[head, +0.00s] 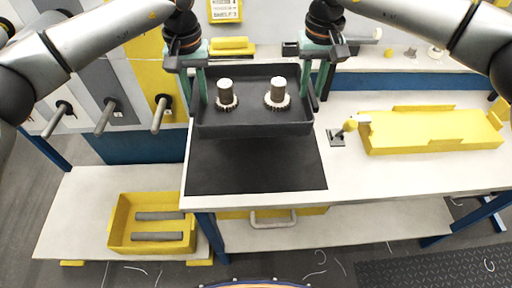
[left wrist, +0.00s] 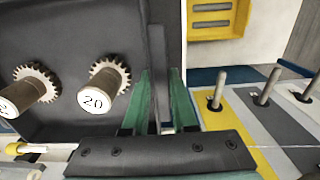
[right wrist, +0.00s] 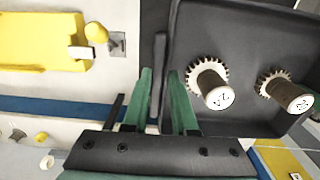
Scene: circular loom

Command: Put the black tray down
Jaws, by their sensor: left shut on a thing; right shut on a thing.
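The black tray (head: 252,128) is held between my two grippers over the back part of a black mat (head: 255,172) on the white table. Two gears with grey-brown shafts stand in it, a left one (head: 226,98) and a right one (head: 278,98). My left gripper (head: 200,98) is shut on the tray's left side wall, also seen in the left wrist view (left wrist: 160,80). My right gripper (head: 313,95) is shut on the tray's right side wall, also seen in the right wrist view (right wrist: 160,75). I cannot tell whether the tray's underside touches the mat.
A yellow fixture (head: 430,132) lies on the table at the right, with a small grey bracket (head: 337,137) beside it. A yellow bin (head: 122,225) with dark bars sits on the lower shelf at left. Pegs (head: 107,117) stick out at the left. The mat's front is clear.

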